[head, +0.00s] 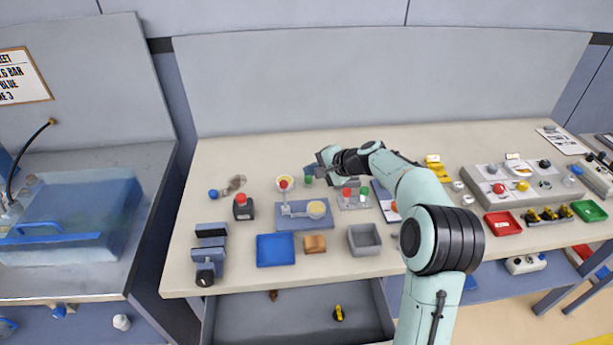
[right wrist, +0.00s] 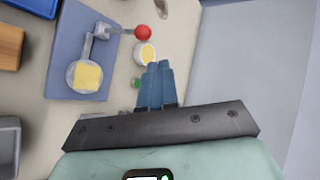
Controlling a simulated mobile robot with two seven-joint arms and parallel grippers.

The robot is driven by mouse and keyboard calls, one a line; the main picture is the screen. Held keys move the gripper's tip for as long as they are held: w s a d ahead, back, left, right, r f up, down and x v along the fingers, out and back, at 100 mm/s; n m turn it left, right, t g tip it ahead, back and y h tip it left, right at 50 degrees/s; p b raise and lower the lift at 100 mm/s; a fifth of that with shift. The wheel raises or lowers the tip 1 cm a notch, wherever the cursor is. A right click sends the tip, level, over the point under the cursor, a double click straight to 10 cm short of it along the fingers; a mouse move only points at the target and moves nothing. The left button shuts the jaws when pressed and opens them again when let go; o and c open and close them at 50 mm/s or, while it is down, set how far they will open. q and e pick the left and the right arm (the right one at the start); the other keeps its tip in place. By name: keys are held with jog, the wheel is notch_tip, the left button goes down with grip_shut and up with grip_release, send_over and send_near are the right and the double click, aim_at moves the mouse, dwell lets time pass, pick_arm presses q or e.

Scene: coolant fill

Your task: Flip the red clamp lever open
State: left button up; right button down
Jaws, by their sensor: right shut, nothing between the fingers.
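The clamp sits on a blue-grey plate (head: 289,222) on the bench, with a pale metal arm and a round yellow-topped pad (head: 317,209). Its red lever knob (head: 283,184) stands at the far left, on the side away from the pad. In the right wrist view the red knob (right wrist: 142,32) is at the end of a pale arm, ahead of and left of my fingertips. My right gripper (head: 310,171) is behind and right of the knob, apart from it. Its blue fingers (right wrist: 159,66) are together and empty. My left gripper is out of view.
A yellow-filled cup (right wrist: 146,54) stands close to the knob, and a green-topped item (right wrist: 136,84) is beside my fingers. A blue tray (head: 275,250), a wooden block (head: 314,244) and a grey bin (head: 364,240) lie in front. An open drawer (head: 300,315) is below.

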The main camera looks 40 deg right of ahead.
jog(key=s+d+r, duration=0.1)
jog(key=d+r, duration=0.2)
jog(key=r, duration=0.3)
jog(key=shift+s+d, duration=0.2)
jog(key=shift+s, duration=0.15)
jog(key=shift+f, duration=0.1)
